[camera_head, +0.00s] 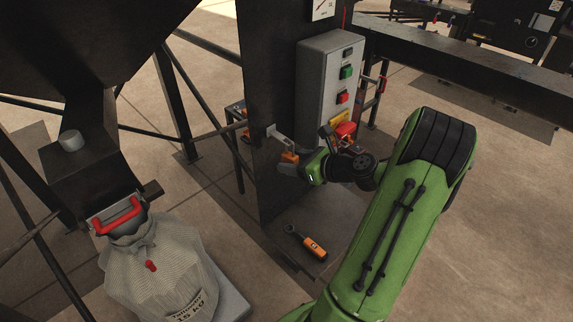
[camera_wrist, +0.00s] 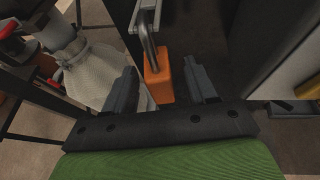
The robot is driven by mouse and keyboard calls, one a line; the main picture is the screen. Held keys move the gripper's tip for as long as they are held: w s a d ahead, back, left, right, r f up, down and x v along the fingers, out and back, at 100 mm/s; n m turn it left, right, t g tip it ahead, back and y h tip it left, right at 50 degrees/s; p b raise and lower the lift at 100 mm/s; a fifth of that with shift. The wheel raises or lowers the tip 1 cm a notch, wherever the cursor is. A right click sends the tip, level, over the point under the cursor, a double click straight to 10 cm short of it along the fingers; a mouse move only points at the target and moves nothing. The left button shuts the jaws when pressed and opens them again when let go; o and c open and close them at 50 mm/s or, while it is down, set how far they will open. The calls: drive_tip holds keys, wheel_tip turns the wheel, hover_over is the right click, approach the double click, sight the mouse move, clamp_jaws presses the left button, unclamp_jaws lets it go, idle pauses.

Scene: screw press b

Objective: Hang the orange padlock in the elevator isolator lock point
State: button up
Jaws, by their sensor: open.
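The orange padlock (camera_wrist: 158,82) hangs upright with its grey shackle up, at a light metal bracket, the lock point (camera_wrist: 146,8), at the top of the wrist view. The shackle seems to pass through the bracket, but I cannot tell whether it is closed. In the head view the padlock (camera_head: 290,157) is small, just below the bracket (camera_head: 280,136) on the dark column's side. My gripper (camera_wrist: 163,75) is open, with one finger on each side of the padlock body and visible gaps. In the head view my gripper (camera_head: 289,167) is partly hidden by its own wrist.
A grey control box (camera_head: 326,85) with green and red buttons is close above my wrist. The dark column (camera_head: 268,70) stands behind the bracket. An orange-and-black tool (camera_head: 313,245) lies on the base plate. A full sack (camera_head: 160,270) stands at the left under a red-handled chute (camera_head: 118,214).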

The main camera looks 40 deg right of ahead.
sight(285, 160)
drive_tip(key=shift+x, duration=1.55)
drive_tip(key=shift+c, duration=0.3)
clamp_jaws()
drive_tip(key=shift+r, duration=0.1)
